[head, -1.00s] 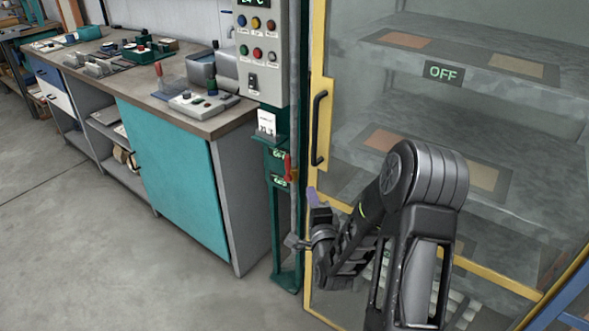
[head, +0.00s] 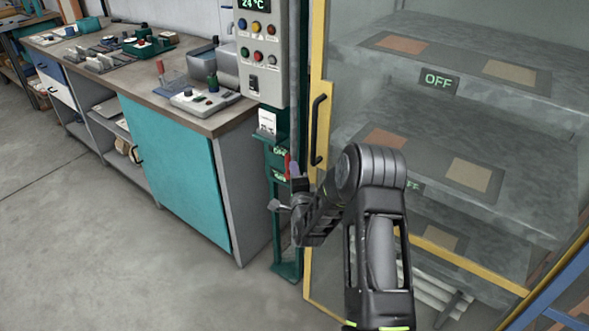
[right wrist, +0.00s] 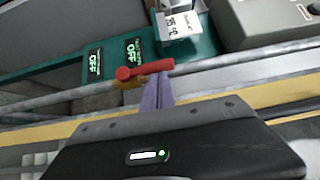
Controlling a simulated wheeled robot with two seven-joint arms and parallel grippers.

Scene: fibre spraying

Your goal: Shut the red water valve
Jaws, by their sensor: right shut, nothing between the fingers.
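The red valve handle (head: 287,166) sits on a thin grey vertical pipe by the green post, left of the glass-doored cabinet. In the right wrist view the red handle (right wrist: 145,70) lies along the pipe, with a brass-coloured body beneath it. My right gripper (head: 295,169) is at the handle's right side in the head view, partly hidden by its own wrist. In the right wrist view its purple fingers (right wrist: 159,87) are together and empty, with tips right beside the handle. I cannot tell whether they touch it. My left gripper is not in view.
The yellow-framed glass door (head: 318,135) with a black handle (head: 318,130) stands close to the right of the pipe. A grey control box (head: 262,50) hangs above. A workbench (head: 215,120) with teal doors stands left. The floor in front is open.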

